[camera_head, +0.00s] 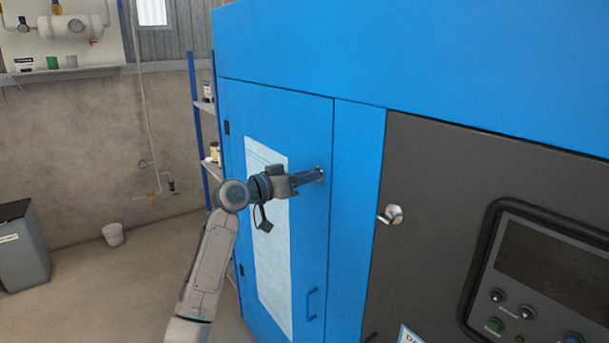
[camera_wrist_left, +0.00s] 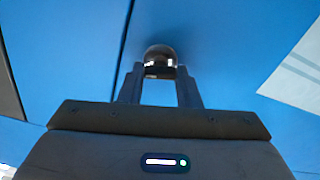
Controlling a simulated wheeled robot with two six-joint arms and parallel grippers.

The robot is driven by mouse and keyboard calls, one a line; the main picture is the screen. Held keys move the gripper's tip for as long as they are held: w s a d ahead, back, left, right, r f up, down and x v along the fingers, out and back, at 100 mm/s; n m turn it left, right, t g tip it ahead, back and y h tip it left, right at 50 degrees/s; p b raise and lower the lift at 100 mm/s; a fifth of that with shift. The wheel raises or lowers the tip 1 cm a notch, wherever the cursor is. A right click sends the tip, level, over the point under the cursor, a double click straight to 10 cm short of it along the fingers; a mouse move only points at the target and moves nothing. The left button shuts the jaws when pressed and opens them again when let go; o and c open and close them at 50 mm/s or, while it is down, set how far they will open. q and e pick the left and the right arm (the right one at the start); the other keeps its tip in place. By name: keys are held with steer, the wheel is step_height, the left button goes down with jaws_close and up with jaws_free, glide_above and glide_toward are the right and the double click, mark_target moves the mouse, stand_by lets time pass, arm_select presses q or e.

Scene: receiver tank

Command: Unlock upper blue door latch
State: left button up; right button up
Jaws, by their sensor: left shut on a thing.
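The blue door (camera_head: 310,250) is closed, with a white sheet (camera_head: 265,220) on it and a blue handle (camera_head: 312,304) low down. My left gripper (camera_head: 319,174) reaches the door's upper right part, at the upper latch (camera_head: 321,172). In the left wrist view the latch (camera_wrist_left: 160,58) is a dark, shiny round knob between the two fingertips of the gripper (camera_wrist_left: 160,75), which is shut on it. The latch is mostly hidden by the fingers in the head view. My right gripper is not in view.
A dark grey panel (camera_head: 420,170) with a silver knob (camera_head: 391,214) and a control screen stands right of the door. A blue shelf rack (camera_head: 195,100) is behind the left side.

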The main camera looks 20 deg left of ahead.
arm_select(q)
steer(key=n+p, duration=0.9)
steer(key=n, duration=0.6)
steer(key=shift+w+a+f+p, duration=0.1)
steer(key=shift+p, duration=0.2)
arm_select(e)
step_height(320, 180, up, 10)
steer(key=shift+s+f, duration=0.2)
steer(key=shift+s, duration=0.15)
arm_select(q)
steer(key=o, duration=1)
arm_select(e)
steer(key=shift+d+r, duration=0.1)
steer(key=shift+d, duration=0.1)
arm_select(q)
steer(key=shift+f, duration=0.1)
steer(key=shift+b+v, duration=2.15)
steer(key=shift+v, duration=3.3)
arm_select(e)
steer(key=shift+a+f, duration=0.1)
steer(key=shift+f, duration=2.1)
